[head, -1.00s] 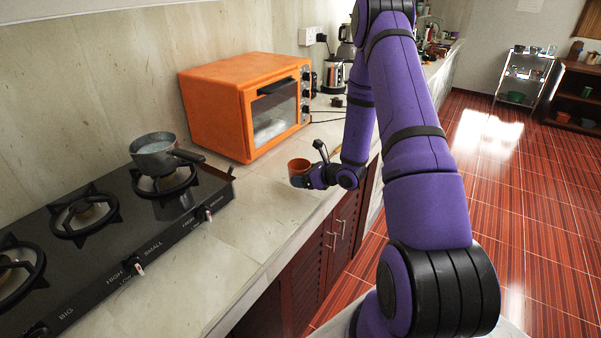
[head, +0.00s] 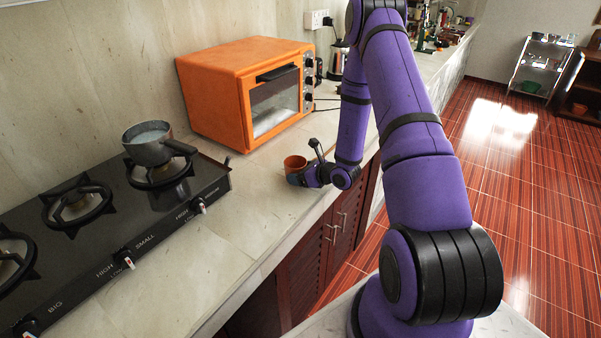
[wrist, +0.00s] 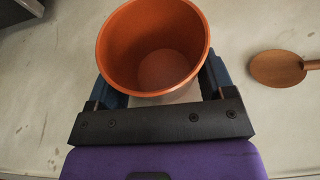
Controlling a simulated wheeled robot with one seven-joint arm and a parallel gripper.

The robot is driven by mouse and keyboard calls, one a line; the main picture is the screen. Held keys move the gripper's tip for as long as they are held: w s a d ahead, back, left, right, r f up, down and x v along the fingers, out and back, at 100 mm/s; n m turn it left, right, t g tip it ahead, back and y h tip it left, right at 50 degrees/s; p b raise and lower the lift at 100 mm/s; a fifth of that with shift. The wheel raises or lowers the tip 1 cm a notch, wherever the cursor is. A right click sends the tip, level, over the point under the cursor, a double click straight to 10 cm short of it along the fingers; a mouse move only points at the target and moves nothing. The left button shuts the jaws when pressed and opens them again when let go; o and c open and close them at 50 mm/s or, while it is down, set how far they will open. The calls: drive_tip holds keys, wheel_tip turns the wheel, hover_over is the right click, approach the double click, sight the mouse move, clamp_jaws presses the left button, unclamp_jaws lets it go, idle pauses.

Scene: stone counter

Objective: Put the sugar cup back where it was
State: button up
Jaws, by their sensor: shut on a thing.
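The sugar cup (head: 294,163) is an orange cup at the right of the counter, in front of the oven. In the wrist view the cup (wrist: 153,45) is upright, with its open top towards the camera. I see its inside down to the bottom, which looks paler. My gripper (head: 299,177) is shut on the cup, with a blue finger on each side of it; the gripper also shows in the wrist view (wrist: 155,85). I cannot tell whether the cup touches the counter.
A wooden spoon (wrist: 278,68) lies on the counter right of the cup. An orange oven (head: 215,95) stands behind. A black gas stove (head: 150,225) with a grey pot (head: 147,145) is at the left. The counter (head: 215,265) between stove and cup is clear.

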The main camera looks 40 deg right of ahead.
drive_tip(key=o, duration=1)
